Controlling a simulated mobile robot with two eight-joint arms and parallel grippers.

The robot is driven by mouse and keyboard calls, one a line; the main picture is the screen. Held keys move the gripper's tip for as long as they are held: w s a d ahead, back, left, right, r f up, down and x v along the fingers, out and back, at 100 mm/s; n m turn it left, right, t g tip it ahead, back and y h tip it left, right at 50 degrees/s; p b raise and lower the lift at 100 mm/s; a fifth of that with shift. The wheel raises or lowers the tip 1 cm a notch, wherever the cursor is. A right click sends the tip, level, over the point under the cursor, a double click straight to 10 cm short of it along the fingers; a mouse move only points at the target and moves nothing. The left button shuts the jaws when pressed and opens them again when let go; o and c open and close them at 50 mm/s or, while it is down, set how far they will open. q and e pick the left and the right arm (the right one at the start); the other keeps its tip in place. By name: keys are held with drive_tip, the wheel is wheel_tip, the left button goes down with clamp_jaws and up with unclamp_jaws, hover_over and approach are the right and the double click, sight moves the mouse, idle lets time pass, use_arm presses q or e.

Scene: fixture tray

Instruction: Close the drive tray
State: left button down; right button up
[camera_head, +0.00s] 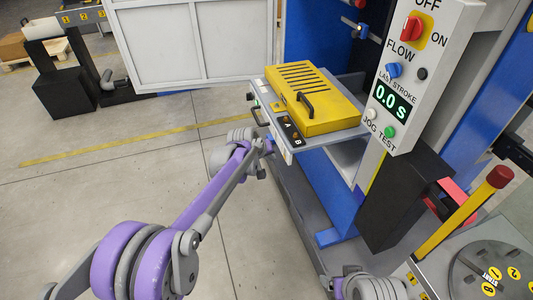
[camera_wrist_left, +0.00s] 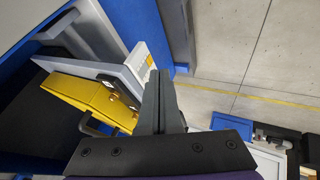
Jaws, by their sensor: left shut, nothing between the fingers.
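The drive tray (camera_head: 345,148) is a grey slide-out tray standing out from the blue machine, with a yellow slotted box (camera_head: 315,112) on it. The box has a black handle, and its front strip carries A and B marks. My left gripper (camera_head: 267,147) is at the tray's front left edge, partly hidden by its own wrist. In the left wrist view its fingers (camera_wrist_left: 158,78) are together and empty, beside the tray's pale front panel (camera_wrist_left: 140,62). I cannot tell whether they touch it. The yellow box (camera_wrist_left: 85,97) lies left of the fingers there. My right gripper does not show.
A control panel (camera_head: 415,75) with a red switch and green display hangs right of the tray. A round numbered dial (camera_head: 490,272) and a red-topped yellow post (camera_head: 465,212) stand lower right. Grey floor (camera_head: 110,205) left of the tray is open.

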sight(287, 157)
use_arm(q)
drive_tip(key=shift+w+d+f, duration=0.35)
drive_tip(key=shift+w+d, duration=0.1)
drive_tip(key=shift+d, duration=0.35)
drive_tip(key=shift+w+d+f, duration=0.4)
drive_tip(key=shift+w+d, duration=0.05)
drive_tip(key=shift+d, duration=0.3)
drive_tip(key=shift+w+d+f, duration=0.35)
drive_tip(key=shift+w+d, duration=0.1)
drive_tip(key=shift+d, duration=0.35)
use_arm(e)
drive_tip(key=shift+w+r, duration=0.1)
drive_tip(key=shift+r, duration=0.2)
use_arm(q)
drive_tip(key=shift+d, duration=0.15)
